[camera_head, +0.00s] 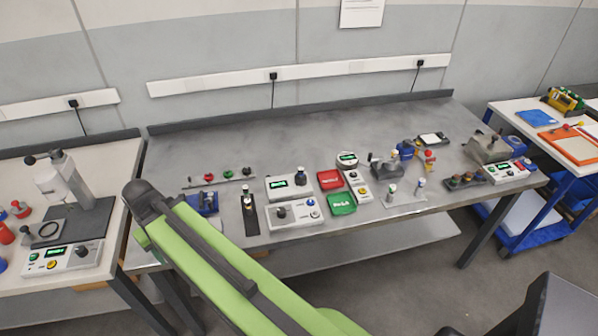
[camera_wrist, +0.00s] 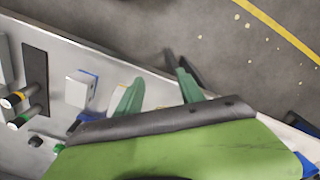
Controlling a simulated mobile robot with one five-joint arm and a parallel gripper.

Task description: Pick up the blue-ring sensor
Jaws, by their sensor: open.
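In the head view two small upright sensors stand near the front edge of the grey bench, right of centre. The right one (camera_head: 420,183) seems to have a blue ring, but it is too small to be sure. The left one (camera_head: 391,190) has a ring whose colour I cannot make out. In the wrist view my gripper (camera_wrist: 158,88) is open, its green fingers apart with nothing seen between them. Two cylinders at the left carry a yellow ring (camera_wrist: 12,101) and a green ring (camera_wrist: 19,123). No blue-ring sensor is clear in the wrist view.
The grey bench (camera_head: 340,125) has clear room at its back. My green arm crosses the bench's front left. A blue trolley (camera_head: 567,190) stands right.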

